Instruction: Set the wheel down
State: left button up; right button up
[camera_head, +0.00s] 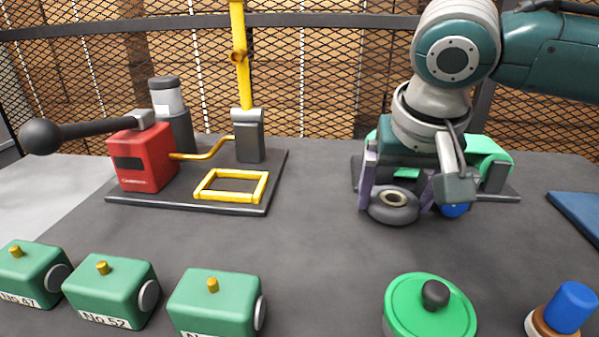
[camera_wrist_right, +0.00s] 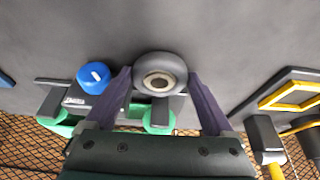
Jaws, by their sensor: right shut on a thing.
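The wheel (camera_head: 392,213) is a dark grey ring with a beige hub. It also shows in the wrist view (camera_wrist_right: 160,63), between two purple fingers. My right gripper (camera_head: 398,192) is shut on the wheel, one finger at each side, and it also shows in the wrist view (camera_wrist_right: 160,80). The wheel is in front of a green machine (camera_head: 490,155) on a dark base plate at the back right. I cannot tell whether the wheel touches the table. My arm hides much of the green machine. My left gripper is not in view.
A blue knob (camera_head: 455,210) is close right of the wheel. A red lever press (camera_head: 143,160) stands on a plate with a yellow frame (camera_head: 232,198). Several green blocks (camera_head: 216,300), a green lidded disc (camera_head: 428,308) and a blue-topped stamp (camera_head: 571,306) line the front. The middle table is clear.

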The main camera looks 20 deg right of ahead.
jog(key=shift+f, duration=0.2)
jog(key=shift+f, duration=0.15)
jog(key=o, duration=1.1)
jog(key=shift+o, duration=0.2)
